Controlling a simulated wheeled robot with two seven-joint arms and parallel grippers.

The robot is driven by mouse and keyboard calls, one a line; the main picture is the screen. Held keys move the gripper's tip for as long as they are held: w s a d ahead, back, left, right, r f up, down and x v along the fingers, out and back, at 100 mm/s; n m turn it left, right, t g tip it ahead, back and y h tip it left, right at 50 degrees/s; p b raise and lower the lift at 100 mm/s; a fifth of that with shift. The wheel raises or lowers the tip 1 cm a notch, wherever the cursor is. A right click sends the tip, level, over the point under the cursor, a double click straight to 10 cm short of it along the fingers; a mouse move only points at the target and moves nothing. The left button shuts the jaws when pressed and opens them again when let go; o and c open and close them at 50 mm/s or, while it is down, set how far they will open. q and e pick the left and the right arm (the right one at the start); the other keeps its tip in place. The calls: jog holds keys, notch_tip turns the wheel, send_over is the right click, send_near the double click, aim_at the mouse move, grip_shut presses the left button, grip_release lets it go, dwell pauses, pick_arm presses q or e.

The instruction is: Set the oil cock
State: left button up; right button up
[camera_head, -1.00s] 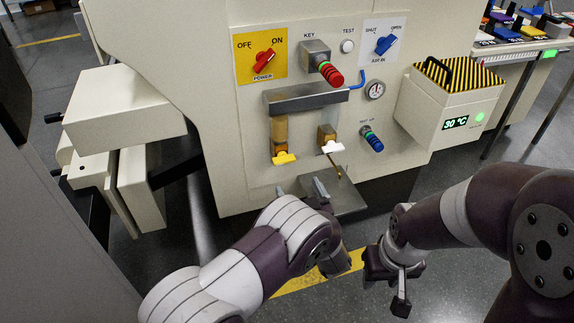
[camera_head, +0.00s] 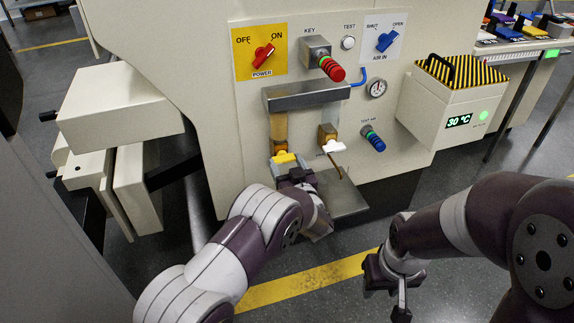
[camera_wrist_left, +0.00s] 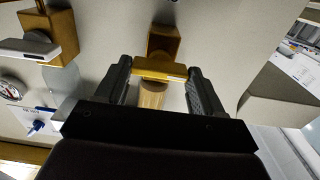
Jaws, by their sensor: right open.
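Two brass cocks sit low on the machine's front under clear tubes. One has a yellow handle (camera_head: 284,158), the other a white handle (camera_head: 334,149); the small label near them is too small to read. My left gripper (camera_head: 290,174) is at the yellow handle. In the left wrist view its fingers (camera_wrist_left: 160,85) stand on either side of the yellow handle (camera_wrist_left: 160,69), with narrow gaps visible, so it looks open around it. The white-handled cock (camera_wrist_left: 45,40) is at upper left there. My right gripper (camera_head: 385,290) is open and empty, away from the machine.
A drip tray (camera_head: 345,197) juts out below the cocks. Nearby are a red power knob (camera_head: 263,56), a blue air knob (camera_head: 386,41), a gauge (camera_head: 377,88) and a blue-ringed fitting (camera_head: 374,141). A striped-top box (camera_head: 450,105) is at right. Floor in front is clear.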

pick_arm(q)
jog(key=shift+n, duration=0.4)
jog(key=shift+f+n+b, duration=0.2)
jog(key=shift+n+b, duration=3.3)
jog(key=shift+n, duration=5.2)
jog(key=shift+s, duration=0.1)
jog(key=o, duration=1.1)
jog(key=shift+r, duration=0.1)
jog(key=shift+c, duration=0.2)
